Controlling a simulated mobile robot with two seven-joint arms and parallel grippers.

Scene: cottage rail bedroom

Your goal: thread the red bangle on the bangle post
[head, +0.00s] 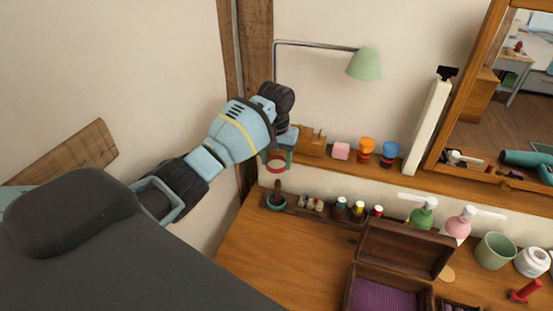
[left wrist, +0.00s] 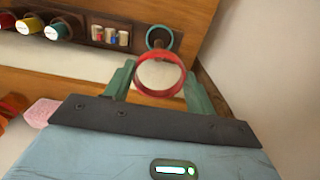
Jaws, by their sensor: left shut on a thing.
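The red bangle (head: 276,171) is held in my left gripper (head: 277,157), whose teal fingers are shut on it. The bangle also shows in the left wrist view (left wrist: 160,93), between the two fingers. In the head view it hangs just above the brown bangle post (head: 277,187), apart from its top as far as I can tell. A teal bangle (head: 270,206) lies around the foot of the post, and it also shows in the left wrist view (left wrist: 148,38). From the wrist the post is mostly hidden. My right gripper is out of view.
Small bottles (head: 358,208) stand along a dark rack right of the post. A shelf above carries a wooden block (head: 312,146), a pink cube (head: 341,151) and coloured cups (head: 366,147). An open wooden box (head: 405,246) stands nearer. The desk's left part (head: 270,245) is clear.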

